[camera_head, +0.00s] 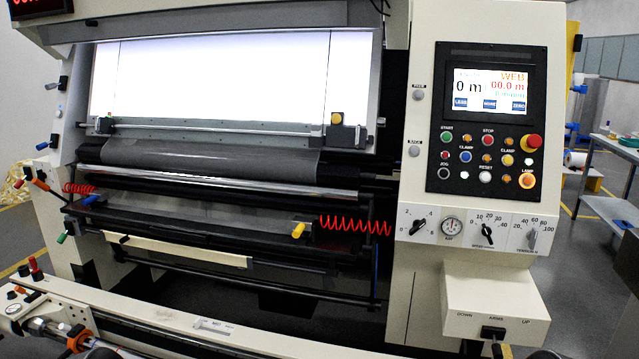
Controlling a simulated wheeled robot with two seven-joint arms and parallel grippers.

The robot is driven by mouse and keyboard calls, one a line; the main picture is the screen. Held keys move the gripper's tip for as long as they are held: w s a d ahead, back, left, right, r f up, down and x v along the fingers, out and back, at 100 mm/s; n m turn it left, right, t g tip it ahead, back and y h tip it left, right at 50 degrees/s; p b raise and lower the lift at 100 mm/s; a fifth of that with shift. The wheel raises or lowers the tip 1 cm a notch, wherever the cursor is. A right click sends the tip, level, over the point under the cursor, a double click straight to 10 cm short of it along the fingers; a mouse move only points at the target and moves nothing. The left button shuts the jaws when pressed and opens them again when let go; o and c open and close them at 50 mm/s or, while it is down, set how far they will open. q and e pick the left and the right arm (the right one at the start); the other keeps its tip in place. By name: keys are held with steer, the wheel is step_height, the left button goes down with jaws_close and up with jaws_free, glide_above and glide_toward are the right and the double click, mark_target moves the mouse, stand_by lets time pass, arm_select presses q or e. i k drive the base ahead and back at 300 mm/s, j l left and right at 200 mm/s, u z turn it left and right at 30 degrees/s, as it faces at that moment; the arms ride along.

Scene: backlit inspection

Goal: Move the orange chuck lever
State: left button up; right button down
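Near the left edge a small lever with an orange-red grip (39,184) sticks out from the machine's left side frame. Another orange-yellow piece (504,351) is just visible at the bottom right, mostly cut off. I cannot tell for certain which of these is the chuck lever.
The inspection machine fills the view, with a bright backlit panel (215,80) and rollers (215,185). A control panel (488,120) is on the right column. A cream box (495,298) juts out below it. A table (615,147) stands far right beyond open floor.

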mark_target(18, 289)
steer(key=u, duration=1.6)
steer(key=i+j+z, duration=0.2)
steer(key=i, duration=0.65)
steer(key=i+j+z, duration=0.15)
steer(key=i+j, duration=0.4)
steer(key=i, duration=0.3)
steer(key=i+j+z, duration=0.2)
steer(key=i+j, duration=0.3)
steer(key=i, duration=0.35)
steer(key=i+j+z, duration=0.2)
steer(key=i+j, duration=0.45)
steer(key=i, duration=0.1)
